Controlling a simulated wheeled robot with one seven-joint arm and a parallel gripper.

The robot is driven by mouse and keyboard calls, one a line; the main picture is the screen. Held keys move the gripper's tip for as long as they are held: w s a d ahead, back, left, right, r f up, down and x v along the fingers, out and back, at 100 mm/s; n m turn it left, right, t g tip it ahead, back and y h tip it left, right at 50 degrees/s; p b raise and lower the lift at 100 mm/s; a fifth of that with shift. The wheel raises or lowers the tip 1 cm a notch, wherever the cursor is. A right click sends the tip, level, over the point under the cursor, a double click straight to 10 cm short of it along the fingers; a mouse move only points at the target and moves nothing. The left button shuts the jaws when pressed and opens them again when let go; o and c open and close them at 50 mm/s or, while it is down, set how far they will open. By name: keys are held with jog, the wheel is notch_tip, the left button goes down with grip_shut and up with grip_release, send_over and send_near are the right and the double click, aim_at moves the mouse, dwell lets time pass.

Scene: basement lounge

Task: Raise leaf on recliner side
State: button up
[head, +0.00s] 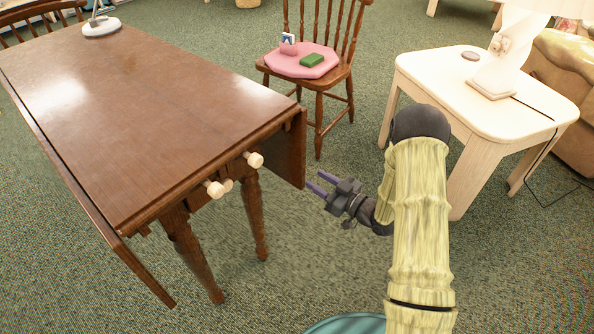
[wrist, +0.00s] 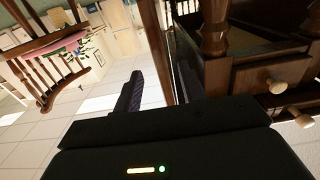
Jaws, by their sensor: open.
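A brown wooden drop-leaf table (head: 130,90) fills the left of the head view. Its right leaf (head: 288,150), on the side towards the recliner, hangs down. In the wrist view this leaf (wrist: 158,40) shows as a brown strip ahead, lined up between my fingers. My gripper (head: 313,181) is open and empty, low beside the leaf's near lower edge; its fingers also show in the wrist view (wrist: 160,75). I cannot tell whether a finger touches the leaf. The tan recliner (head: 570,85) is partly cut off at the right edge.
The left leaf (head: 95,205) also hangs. Pale knobs (head: 254,159) stick out of the table's near end. A wooden chair (head: 338,75) with a pink cushion (head: 283,64) stands behind the gripper. A pale side table (head: 445,80) bears a lamp (head: 497,75). Green carpet lies clear below.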

aim_at(304, 172)
jog(key=b+x, duration=0.2)
jog(key=x, duration=0.7)
grip_shut()
